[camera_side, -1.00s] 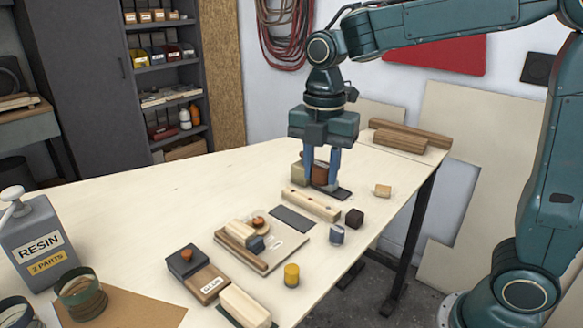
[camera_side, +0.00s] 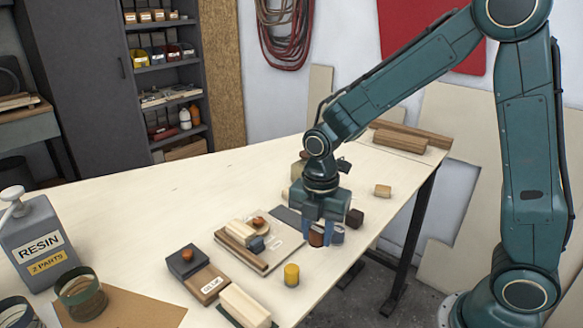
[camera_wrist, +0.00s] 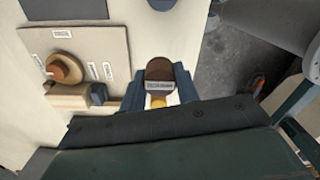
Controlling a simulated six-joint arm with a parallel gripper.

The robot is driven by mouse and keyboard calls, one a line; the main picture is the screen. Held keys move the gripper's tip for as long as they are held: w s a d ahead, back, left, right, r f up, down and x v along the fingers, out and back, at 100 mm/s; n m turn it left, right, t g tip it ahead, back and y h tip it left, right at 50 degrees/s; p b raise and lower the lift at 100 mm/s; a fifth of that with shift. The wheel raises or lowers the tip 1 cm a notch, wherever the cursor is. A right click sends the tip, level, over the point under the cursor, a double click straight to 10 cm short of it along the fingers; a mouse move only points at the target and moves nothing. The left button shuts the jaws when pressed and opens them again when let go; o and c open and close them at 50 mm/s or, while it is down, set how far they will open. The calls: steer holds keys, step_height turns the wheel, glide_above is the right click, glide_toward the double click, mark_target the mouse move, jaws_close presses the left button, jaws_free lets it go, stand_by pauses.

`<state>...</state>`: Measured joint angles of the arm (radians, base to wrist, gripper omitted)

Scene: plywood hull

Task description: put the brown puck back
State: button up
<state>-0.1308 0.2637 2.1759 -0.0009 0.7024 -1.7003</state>
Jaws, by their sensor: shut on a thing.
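My gripper (camera_side: 325,236) is low over the front right part of the bench. It is shut on the brown puck (camera_side: 316,239), which shows reddish brown between the blue fingers. In the wrist view the puck's dark round top (camera_wrist: 159,69) and a pale label show between the fingertips. Whether the puck touches the bench, I cannot tell. The pale board (camera_side: 284,258) lies left of the gripper and carries wooden pieces and an orange-brown knob (camera_side: 258,222).
A yellow cylinder (camera_side: 291,275) stands in front of the gripper. A dark flat pad (camera_side: 287,215) lies behind left. The bench's right edge is near.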

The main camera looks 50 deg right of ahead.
mark_target(315, 261)
steer(key=shift+f, duration=0.4)
steer(key=shift+f, duration=0.1)
steer(key=shift+f, duration=2)
steer(key=shift+f, duration=0.2)
steer(key=o, duration=1)
steer(key=shift+r, duration=0.2)
step_height(315, 261, up, 12)
